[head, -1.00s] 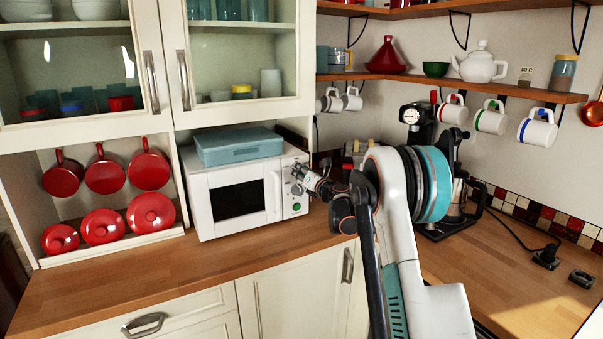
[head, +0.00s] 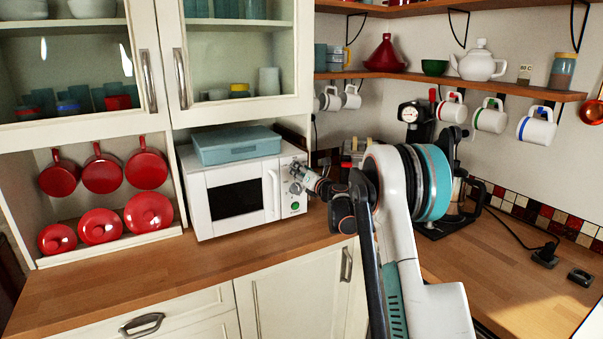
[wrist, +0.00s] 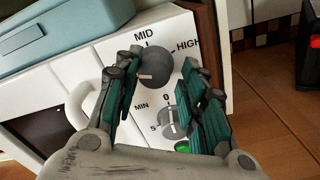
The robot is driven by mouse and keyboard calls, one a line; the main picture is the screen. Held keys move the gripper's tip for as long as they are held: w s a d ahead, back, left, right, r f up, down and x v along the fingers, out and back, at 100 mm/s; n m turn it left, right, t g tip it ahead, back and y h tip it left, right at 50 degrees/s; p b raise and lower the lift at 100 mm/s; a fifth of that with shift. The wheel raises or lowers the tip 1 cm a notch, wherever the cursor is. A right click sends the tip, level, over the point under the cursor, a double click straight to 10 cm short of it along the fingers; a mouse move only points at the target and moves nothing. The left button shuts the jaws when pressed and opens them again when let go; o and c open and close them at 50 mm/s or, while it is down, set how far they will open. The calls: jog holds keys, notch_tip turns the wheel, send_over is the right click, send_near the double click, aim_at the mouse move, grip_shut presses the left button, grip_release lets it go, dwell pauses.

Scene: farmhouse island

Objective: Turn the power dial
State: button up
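The power dial (wrist: 157,69) is a round dark grey knob on the white microwave's front panel, with MID, HIGH and MIN printed around it. Its pale pointer mark faces left in the wrist view. My gripper (wrist: 161,62) is open, with one teal-padded finger on each side of the dial. I cannot tell whether either finger touches it. In the head view my gripper (head: 297,178) is at the microwave's (head: 236,203) control panel and hides part of it. A second grey dial (wrist: 173,122) sits below, between the fingers' lower parts.
A green button (wrist: 183,147) is below the second dial. The microwave's door handle (wrist: 92,108) stands out left of my gripper. A teal box (head: 237,145) lies on top of the microwave. A coffee machine (head: 435,190) stands to the right, behind my arm.

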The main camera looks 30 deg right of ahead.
jog(key=s, duration=1.2)
jog(key=shift+d, duration=0.15)
jog(key=s+a+r+m+h, duration=0.35)
jog(key=a+r+m, duration=0.4)
jog(key=r, duration=0.35)
jog(key=s+a+r+m+g+h, duration=0.1)
jog(key=s+a+r+m, duration=0.15)
jog(key=s+m, duration=0.25)
jog(key=s+a+r+m+h, duration=0.1)
jog(key=s+a+r+m, duration=0.1)
jog(key=s+a+m, duration=0.15)
jog(key=s+a+f+m+g+y, duration=0.1)
jog(key=s+a+f+m+g, duration=0.2)
jog(key=s+f, duration=0.3)
jog(key=s+a+f+m+g+y, duration=0.2)
jog(key=s+a+f+m, duration=0.4)
jog(key=s, duration=1)
jog(key=s+a+f+m+g+y, duration=0.2)
jog(key=s+a+f+m+g, duration=0.3)
jog(key=s, duration=0.5)
jog(key=shift+s+f, duration=0.4)
jog(key=shift+f, duration=0.2)
